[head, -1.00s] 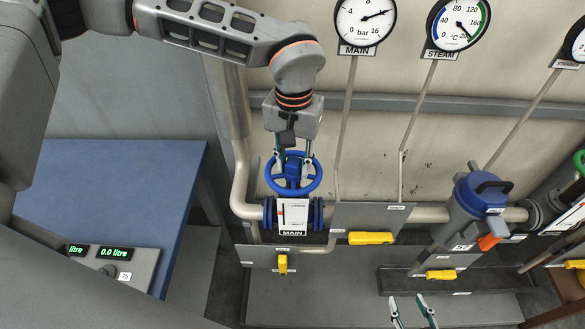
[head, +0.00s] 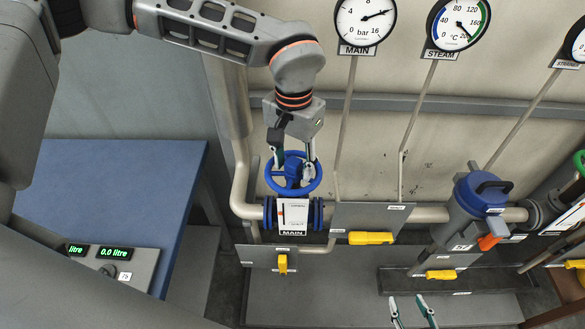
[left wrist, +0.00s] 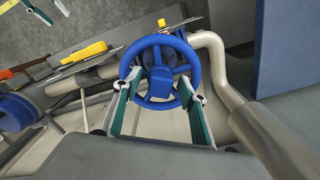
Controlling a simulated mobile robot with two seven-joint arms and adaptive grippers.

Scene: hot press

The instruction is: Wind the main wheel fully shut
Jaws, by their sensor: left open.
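The blue main wheel (head: 293,188) sits on the pipe above the MAIN label (head: 292,232). My left gripper (head: 294,172) is over it from above, its fingers apart at the wheel's rim. In the left wrist view the wheel (left wrist: 160,50) shows whole, with the fingers of my left gripper (left wrist: 158,87) open on either side of its near rim. I cannot tell whether they touch it. My right gripper (head: 412,312) shows at the bottom edge, its two fingers apart, away from the wheel.
The MAIN gauge (head: 366,18) and the STEAM gauge (head: 457,22) are on the wall. Yellow levers (head: 371,238) lie right of and below the wheel. A blue-topped strainer body (head: 483,194) stands to the right. A blue table (head: 120,190) fills the left.

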